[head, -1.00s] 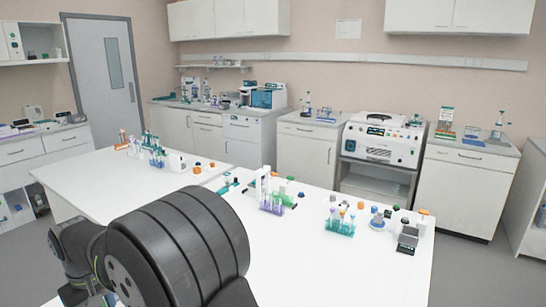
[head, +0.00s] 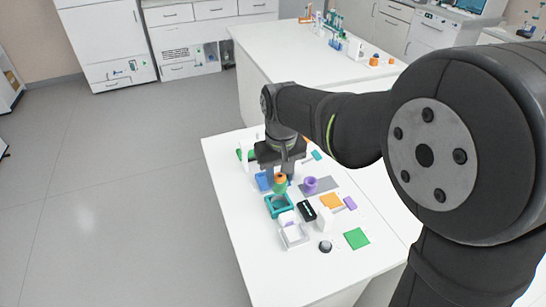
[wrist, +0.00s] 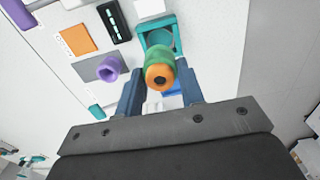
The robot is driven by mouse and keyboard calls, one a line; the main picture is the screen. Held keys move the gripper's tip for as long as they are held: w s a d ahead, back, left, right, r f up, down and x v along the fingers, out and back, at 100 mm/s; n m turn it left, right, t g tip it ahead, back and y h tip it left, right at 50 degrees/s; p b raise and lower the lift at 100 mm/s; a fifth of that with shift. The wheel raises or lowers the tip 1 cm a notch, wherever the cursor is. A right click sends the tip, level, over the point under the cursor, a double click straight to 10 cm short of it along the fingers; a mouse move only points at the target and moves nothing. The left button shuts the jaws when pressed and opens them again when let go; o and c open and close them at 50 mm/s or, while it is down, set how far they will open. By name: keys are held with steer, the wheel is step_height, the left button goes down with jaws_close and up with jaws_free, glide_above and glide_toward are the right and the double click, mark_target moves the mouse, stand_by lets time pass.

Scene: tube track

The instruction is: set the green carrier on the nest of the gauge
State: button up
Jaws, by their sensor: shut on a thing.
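My gripper (head: 280,178) is shut on the green carrier (wrist: 160,59), which has an orange ring-like top with a dark hole. It also shows below my gripper in the head view (head: 280,187). A teal square frame (head: 279,212) with a round opening lies just in front of the carrier; it also shows in the wrist view (wrist: 150,25). I cannot tell whether the carrier touches it. A black device with light marks (head: 306,211) stands beside the frame. I cannot tell for certain which part is the gauge's nest.
A purple ring-shaped piece (head: 310,185) stands on a grey plate (head: 327,184) to the right. An orange square (head: 331,201), a green square (head: 357,239) and a white holder (head: 293,237) lie nearer. A blue block (head: 263,182) is left of my gripper. The table's left strip is clear.

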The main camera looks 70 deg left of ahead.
steer(key=d, duration=1)
steer(key=shift+d+f, duration=0.1)
steer(key=shift+f, duration=3.15)
steer(key=shift+f, duration=0.15)
steer(key=o, duration=0.9)
step_height(320, 180, up, 18)
steer(key=shift+f, duration=0.25)
